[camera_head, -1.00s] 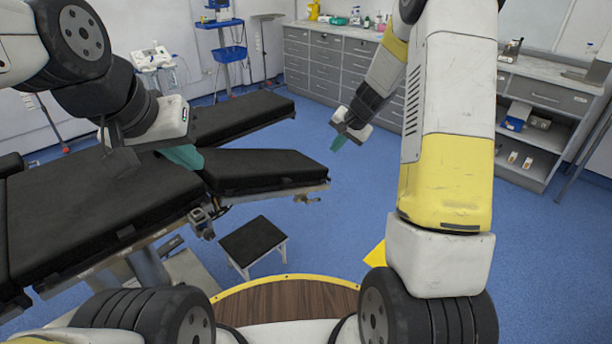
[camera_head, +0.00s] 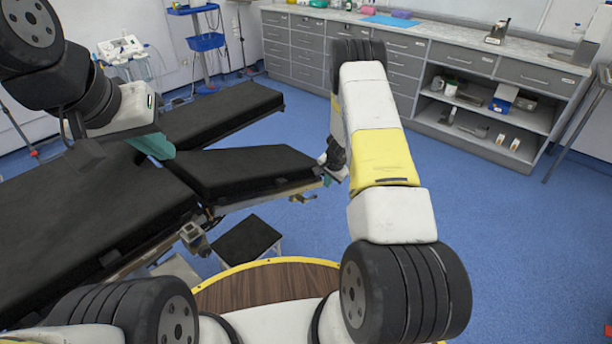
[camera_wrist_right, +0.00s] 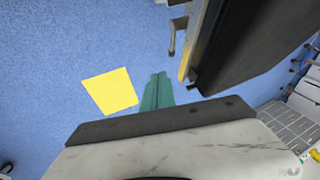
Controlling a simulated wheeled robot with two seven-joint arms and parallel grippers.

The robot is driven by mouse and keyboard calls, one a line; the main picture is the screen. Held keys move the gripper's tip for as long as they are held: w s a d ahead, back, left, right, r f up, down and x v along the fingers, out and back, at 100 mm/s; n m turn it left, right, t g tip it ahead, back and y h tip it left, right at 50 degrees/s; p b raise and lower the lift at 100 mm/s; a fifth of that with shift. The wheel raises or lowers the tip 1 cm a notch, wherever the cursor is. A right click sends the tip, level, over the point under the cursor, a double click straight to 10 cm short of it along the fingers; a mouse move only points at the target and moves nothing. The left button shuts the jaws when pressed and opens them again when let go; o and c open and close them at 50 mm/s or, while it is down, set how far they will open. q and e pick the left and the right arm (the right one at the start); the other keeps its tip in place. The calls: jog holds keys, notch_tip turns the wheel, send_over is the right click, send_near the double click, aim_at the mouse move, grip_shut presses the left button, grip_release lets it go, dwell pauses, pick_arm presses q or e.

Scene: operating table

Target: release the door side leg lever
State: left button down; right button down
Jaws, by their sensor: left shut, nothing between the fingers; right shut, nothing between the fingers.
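A small brass-coloured lever (camera_head: 303,197) sticks out below the end of the near leg section (camera_head: 250,170) of the operating table. In the right wrist view a metal lever (camera_wrist_right: 177,35) hangs at the edge of the dark leg section (camera_wrist_right: 250,45). My right gripper (camera_head: 325,180) is beside that leg end, mostly hidden by my arm. Its teal fingers (camera_wrist_right: 158,90) are shut and empty, pointing towards the lever's side with a visible gap. My left gripper (camera_head: 153,146) is shut and empty over the table, where the leg sections meet the main part.
Grey drawer cabinets (camera_head: 400,65) line the back wall. A yellow patch (camera_wrist_right: 110,91) lies on the floor.

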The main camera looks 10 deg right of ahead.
jog(key=w+a+x, duration=0.1)
jog(key=a+x, duration=0.1)
jog(key=x, duration=1)
jog(key=shift+w+a, duration=0.15)
jog(key=shift+a, duration=0.15)
